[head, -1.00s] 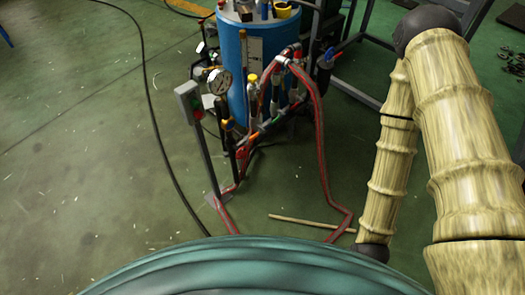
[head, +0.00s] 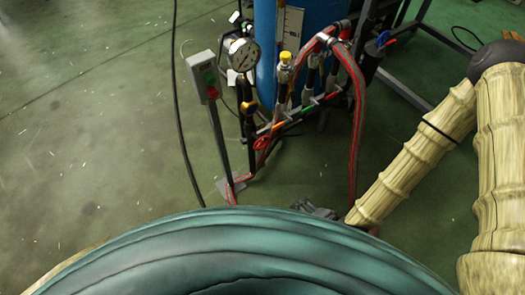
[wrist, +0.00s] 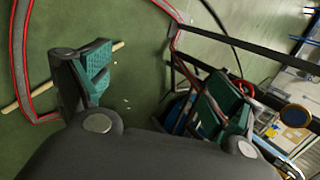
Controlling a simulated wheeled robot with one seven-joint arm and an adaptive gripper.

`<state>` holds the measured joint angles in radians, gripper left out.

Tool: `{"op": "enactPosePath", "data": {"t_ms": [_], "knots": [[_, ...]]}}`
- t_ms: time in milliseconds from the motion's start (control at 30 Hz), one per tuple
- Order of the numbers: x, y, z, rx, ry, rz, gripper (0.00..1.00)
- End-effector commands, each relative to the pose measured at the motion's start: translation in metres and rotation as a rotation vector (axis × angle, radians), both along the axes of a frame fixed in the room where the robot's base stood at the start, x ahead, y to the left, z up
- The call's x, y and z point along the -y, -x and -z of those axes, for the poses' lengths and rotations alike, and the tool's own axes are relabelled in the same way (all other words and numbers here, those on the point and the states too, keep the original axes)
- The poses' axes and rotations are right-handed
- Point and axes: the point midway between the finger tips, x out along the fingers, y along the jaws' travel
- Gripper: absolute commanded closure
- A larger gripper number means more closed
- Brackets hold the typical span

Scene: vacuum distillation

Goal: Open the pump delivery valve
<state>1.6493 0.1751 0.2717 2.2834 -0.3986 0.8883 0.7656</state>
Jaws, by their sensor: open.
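In the head view, a pipe manifold with small coloured valve handles stands before a blue tank (head: 268,40): a red handle (head: 262,143), an orange handle (head: 278,130) and a green handle (head: 307,107). No label tells which one is the pump delivery valve. My gripper (head: 318,211) is low in the head view, in front of and below the manifold and apart from it, partly hidden by my teal body. In the wrist view my gripper (wrist: 150,88) has its green-padded fingers wide apart, with nothing between them but floor behind.
A pressure gauge (head: 240,55) and a post-mounted switch box (head: 205,76) stand left of the manifold. A red-striped hose (head: 358,110) arches down its right side. A dark metal frame (head: 425,40) stands further right. The floor at left is clear apart from a black cable (head: 180,130).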

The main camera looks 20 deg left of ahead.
Motion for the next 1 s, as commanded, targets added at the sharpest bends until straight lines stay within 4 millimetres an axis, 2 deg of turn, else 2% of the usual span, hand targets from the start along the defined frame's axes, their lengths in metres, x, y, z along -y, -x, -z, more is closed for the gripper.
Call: {"op": "enactPosePath", "data": {"t_ms": [33,133,300,500,700,800,1000], "knots": [[-0.016,-0.012,0.02,0.0,-0.07,0.056,0.08],[-0.046,-0.037,0.029,-0.009,-0.221,0.161,0.08],[-0.089,-0.08,0.037,-0.044,-0.486,0.326,0.08],[-0.124,-0.131,0.035,-0.114,-0.81,0.477,0.08],[-0.139,-0.169,0.024,-0.196,-1.072,0.558,0.08],[-0.142,-0.181,0.018,-0.226,-1.153,0.575,0.08],[-0.146,-0.191,0.011,-0.253,-1.218,0.585,0.08]]}}
